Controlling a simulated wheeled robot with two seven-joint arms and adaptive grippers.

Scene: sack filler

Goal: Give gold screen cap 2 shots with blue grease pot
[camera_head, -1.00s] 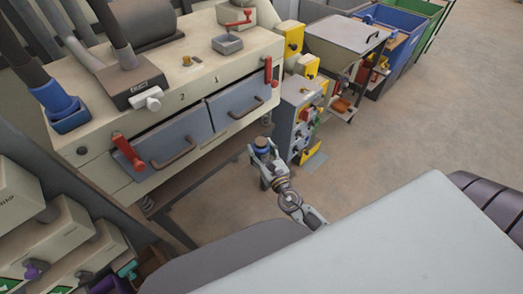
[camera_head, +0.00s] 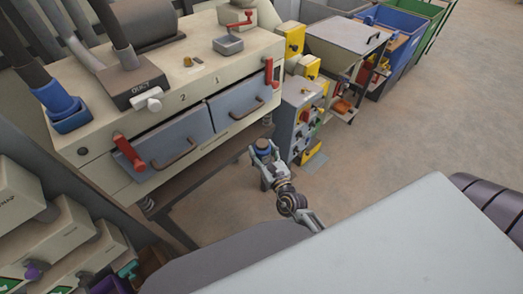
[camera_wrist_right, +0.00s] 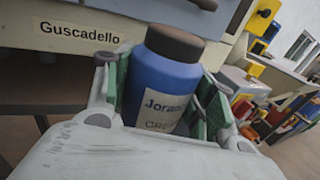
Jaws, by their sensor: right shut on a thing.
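The blue grease pot (camera_head: 263,146) is a small blue container with a dark brown top. My right gripper (camera_head: 262,154) is shut around it and holds it upright, in front of the cream machine's right end. In the right wrist view the pot (camera_wrist_right: 163,82) sits between green finger pads, with a partly readable label, "Joran...". A small gold piece (camera_head: 188,60) lies on the machine's top; I cannot tell whether it is the gold screen cap. My left gripper is not in view.
The cream machine (camera_head: 225,135) has two grey drawers (camera_head: 237,103) and red levers. A grey control cabinet (camera_head: 301,112) with coloured knobs stands just right of my right gripper. A hopper (camera_head: 345,38) and coloured bins stand behind. The floor at right is clear.

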